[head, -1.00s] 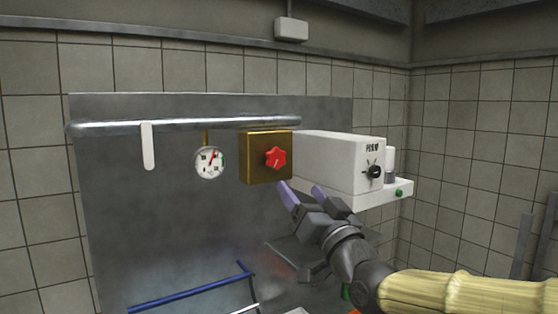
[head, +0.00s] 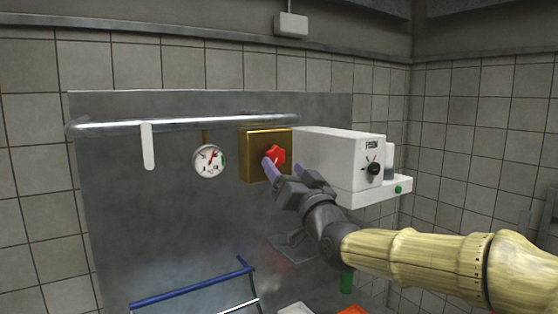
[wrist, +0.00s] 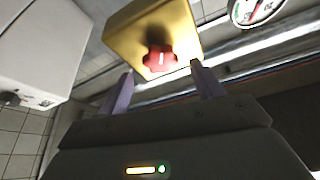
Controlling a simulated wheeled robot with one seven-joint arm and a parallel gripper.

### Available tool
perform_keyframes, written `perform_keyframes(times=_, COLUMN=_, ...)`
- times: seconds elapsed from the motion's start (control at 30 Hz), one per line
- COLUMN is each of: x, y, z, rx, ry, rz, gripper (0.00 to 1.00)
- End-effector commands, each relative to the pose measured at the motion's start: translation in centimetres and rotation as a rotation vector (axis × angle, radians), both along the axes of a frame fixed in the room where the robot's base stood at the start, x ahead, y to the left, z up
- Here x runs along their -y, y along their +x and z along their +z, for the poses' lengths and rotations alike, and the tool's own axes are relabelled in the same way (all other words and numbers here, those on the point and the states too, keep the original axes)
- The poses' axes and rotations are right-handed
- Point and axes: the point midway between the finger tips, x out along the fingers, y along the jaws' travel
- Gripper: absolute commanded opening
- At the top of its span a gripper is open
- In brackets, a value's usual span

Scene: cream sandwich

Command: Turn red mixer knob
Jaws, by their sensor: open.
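The red mixer knob (head: 275,155) is a lobed knob on the front of a brass-coloured box (head: 256,154) mounted by the metal panel. My gripper (head: 282,168) is at the knob, with one purple finger in front of the knob's lower left and the other to its right. In the wrist view the red knob (wrist: 160,60) on the gold box (wrist: 155,30) shows between and beyond the two fingertips of my open gripper (wrist: 162,72). Whether a finger touches the knob cannot be told.
A white box with a black knob (head: 374,169) stands just right of the brass box. A round gauge (head: 209,161) hangs to the left. A metal rail (head: 185,124) runs above, with a white tag (head: 148,146) on it. A blue-railed rack (head: 195,290) is below.

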Motion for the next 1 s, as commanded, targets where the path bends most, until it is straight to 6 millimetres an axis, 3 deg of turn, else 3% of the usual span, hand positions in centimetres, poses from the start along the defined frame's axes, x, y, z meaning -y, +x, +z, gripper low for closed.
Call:
perform_keyframes(times=0.4, x=-1.4, y=2.5, z=1.2, rx=0.0, ry=0.002, rz=0.003, gripper=0.66)
perform_keyframes(times=0.83, x=-1.4, y=3.0, z=1.2, rx=-0.001, ry=-0.002, rz=-0.003, gripper=0.66)
perform_keyframes(times=1.0, x=-1.6, y=2.9, z=1.2, rx=0.0, ry=-0.001, rz=0.0, gripper=0.33)
